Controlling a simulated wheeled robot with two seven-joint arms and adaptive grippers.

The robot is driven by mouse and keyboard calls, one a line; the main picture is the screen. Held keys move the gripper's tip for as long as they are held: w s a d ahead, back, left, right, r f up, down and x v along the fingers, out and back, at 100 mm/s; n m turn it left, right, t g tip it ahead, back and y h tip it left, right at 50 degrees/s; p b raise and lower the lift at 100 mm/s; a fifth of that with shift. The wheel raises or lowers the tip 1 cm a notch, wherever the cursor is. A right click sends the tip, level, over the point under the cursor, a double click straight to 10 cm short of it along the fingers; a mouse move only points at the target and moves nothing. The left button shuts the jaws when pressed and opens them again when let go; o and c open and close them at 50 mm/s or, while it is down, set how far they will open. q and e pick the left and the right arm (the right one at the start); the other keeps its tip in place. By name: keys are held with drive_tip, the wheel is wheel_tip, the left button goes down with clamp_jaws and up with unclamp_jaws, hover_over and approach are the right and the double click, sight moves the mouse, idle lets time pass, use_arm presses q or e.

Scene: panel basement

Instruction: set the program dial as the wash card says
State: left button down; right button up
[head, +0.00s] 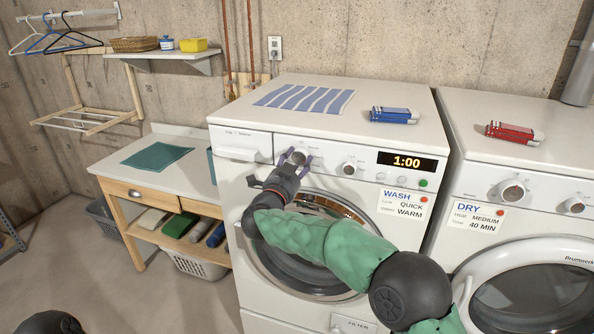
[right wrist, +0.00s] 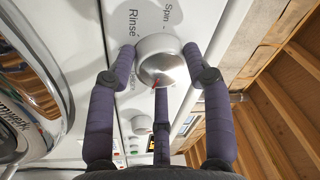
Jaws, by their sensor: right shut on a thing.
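The program dial (head: 299,157) is a round silver knob on the washer's front panel, left of a second knob (head: 348,168). My right gripper (head: 295,160) is shut on the dial, with its purple fingers on either side of the rim. In the right wrist view the dial (right wrist: 160,62) sits between the fingers, with a small red mark near its edge. The words Spin and Rinse are printed beside it; other labels are hidden by the fingers. The wash card (head: 404,203) reads WASH, QUICK, WARM. My left gripper is not in view.
The washer display (head: 406,161) shows 1:00, with a green button (head: 423,183) below. A wooden table (head: 185,180) stands left.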

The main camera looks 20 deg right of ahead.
drive_tip(key=m+b, duration=0.2)
drive_tip(key=m, duration=0.2)
drive_tip(key=shift+g+h, duration=0.3)
drive_tip(key=shift+g, duration=0.1)
drive_tip(key=m+b, duration=0.2)
drive_tip(key=m, duration=0.2)
drive_tip(key=shift+g, duration=0.3)
drive_tip(key=m+b, duration=0.2)
drive_tip(key=m, duration=0.2)
drive_tip(key=shift+r+g, duration=0.1)
drive_tip(key=shift+g, duration=0.2)
drive_tip(key=shift+w+m+b, duration=0.1)
drive_tip(key=shift+m+b, duration=0.8)
drive_tip(key=shift+m, duration=1)
drive_tip(key=shift+g, duration=0.3)
drive_tip(key=o, duration=1.1)
drive_tip(key=shift+o, duration=0.2)
drive_tip(key=shift+a, duration=0.1)
